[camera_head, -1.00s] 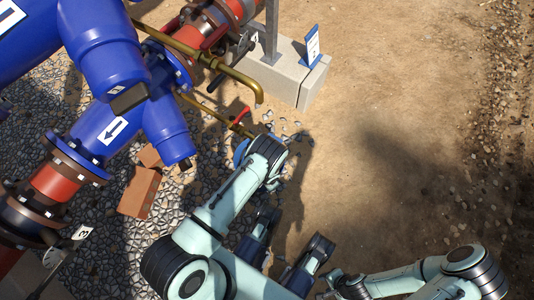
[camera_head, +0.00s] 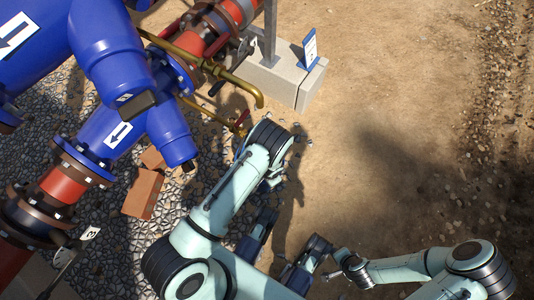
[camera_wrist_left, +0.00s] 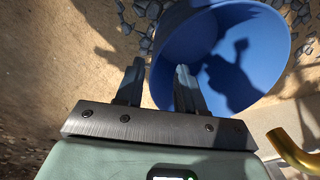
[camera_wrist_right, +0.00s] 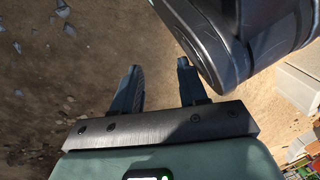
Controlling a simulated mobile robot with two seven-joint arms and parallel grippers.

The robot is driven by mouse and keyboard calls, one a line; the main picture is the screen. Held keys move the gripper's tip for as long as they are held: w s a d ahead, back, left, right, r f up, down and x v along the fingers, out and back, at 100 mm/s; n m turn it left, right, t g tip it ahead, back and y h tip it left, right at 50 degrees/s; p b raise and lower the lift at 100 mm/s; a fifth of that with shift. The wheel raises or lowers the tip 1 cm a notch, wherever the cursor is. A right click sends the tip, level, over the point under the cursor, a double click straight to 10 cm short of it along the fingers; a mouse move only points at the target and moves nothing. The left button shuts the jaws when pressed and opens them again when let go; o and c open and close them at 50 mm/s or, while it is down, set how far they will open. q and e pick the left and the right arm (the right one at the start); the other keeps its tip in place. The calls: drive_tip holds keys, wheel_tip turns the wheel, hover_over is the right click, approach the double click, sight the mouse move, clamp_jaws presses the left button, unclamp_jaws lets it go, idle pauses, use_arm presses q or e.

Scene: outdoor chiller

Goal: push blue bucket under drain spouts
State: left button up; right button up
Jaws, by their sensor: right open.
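The blue bucket (camera_wrist_left: 245,60) fills the upper right of the left wrist view, its open mouth facing the camera and a dark shadow inside. In the head view it is almost wholly hidden behind my left arm. My left gripper (camera_wrist_left: 160,72) is open and empty; its right finger overlaps the bucket's rim, and I cannot tell whether they touch. The upper brass drain spout (camera_head: 257,98) and a lower one with a valve handle (camera_head: 240,122) end just above my left arm's bend. A brass spout (camera_wrist_left: 292,152) shows in the left wrist view. My right gripper (camera_wrist_right: 158,72) is open and empty.
Large blue pipes (camera_head: 105,45) and red flanged pipes (camera_head: 65,185) stand at left over grey gravel. Loose bricks (camera_head: 143,192) lie there. A concrete block (camera_head: 285,75) with a small sign (camera_head: 309,48) stands behind the spouts. The dirt ground (camera_head: 400,120) at right is clear.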

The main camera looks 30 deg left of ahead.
use_arm(q)
wheel_tip(320, 180, up, 3)
drive_tip(key=shift+d+f+p, duration=0.15)
drive_tip(key=shift+p, duration=0.15)
use_arm(e)
drive_tip(key=shift+w+a+r+t, duration=0.15)
drive_tip(key=shift+w+r+t, duration=0.25)
drive_tip(key=shift+w+r, duration=0.55)
drive_tip(key=shift+f, duration=0.15)
